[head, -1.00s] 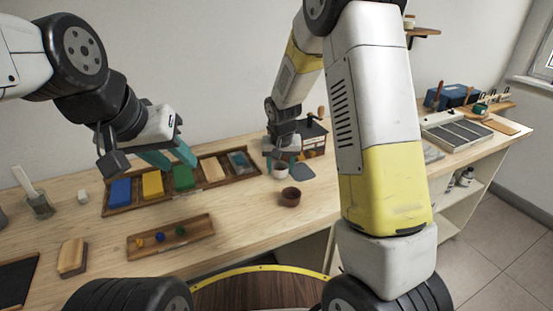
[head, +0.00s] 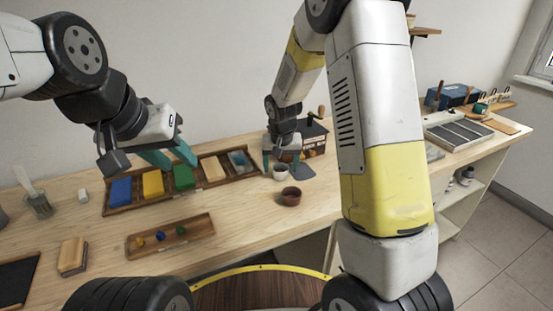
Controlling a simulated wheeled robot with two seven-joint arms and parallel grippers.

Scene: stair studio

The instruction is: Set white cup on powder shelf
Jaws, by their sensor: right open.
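A small white cup (head: 280,173) stands on the wooden bench, just behind a brown cup. My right gripper (head: 281,161) is open, pointing down, with its teal fingers at the cup's left and right; whether they touch it cannot be told. My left gripper (head: 170,157) is open and empty above the tray of coloured blocks, well left of the cup. A small wooden wall shelf (head: 427,32) shows at the top right, partly hidden by my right arm; I cannot tell whether it is the powder shelf.
The brown cup (head: 291,196) stands close in front. A dark house-shaped box (head: 316,140) is just behind the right gripper. A long block tray (head: 110,211) and a smaller tray (head: 130,250) lie to the left. Bare bench lies between the small tray and the brown cup.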

